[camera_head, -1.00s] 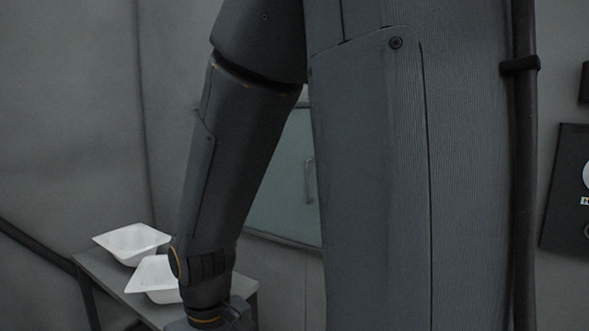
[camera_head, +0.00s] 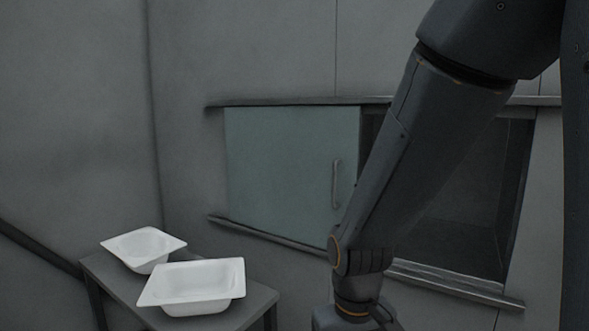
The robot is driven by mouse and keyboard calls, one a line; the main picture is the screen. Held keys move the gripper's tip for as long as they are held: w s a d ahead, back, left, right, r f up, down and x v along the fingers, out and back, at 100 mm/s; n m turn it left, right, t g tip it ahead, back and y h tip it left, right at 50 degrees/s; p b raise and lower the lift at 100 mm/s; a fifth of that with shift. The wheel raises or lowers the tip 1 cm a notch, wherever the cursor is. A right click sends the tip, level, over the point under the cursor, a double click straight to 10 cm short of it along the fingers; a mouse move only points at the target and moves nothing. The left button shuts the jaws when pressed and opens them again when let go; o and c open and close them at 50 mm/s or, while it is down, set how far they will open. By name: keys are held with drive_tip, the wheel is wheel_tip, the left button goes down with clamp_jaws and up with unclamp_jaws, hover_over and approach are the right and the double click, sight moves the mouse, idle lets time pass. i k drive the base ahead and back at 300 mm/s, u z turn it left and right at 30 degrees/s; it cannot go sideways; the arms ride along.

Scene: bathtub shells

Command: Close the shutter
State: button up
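The shutter (camera_head: 280,160) is a pale grey-green sliding panel with a vertical bar handle (camera_head: 337,184) near its right edge. It sits at the left between an upper rail (camera_head: 290,102) and a lower rail (camera_head: 268,234). To its right the dark opening (camera_head: 460,235) in the wall is uncovered, partly hidden behind my arm. My arm hangs down in front of the opening, with its wrist to the right of and below the handle. My gripper is below the picture's bottom edge and does not show.
A small grey table (camera_head: 262,300) stands at the lower left. It carries two white tub shells, one at the back (camera_head: 143,248) and one in front (camera_head: 196,287). A dark sloping pipe (camera_head: 38,247) runs along the left wall.

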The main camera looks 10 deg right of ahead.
sight(293, 171)
drive_tip(key=z, duration=0.3)
drive_tip(key=k, duration=0.35)
drive_tip(key=u, duration=0.9)
drive_tip(key=i, duration=1.4)
drive_tip(key=z, duration=0.65)
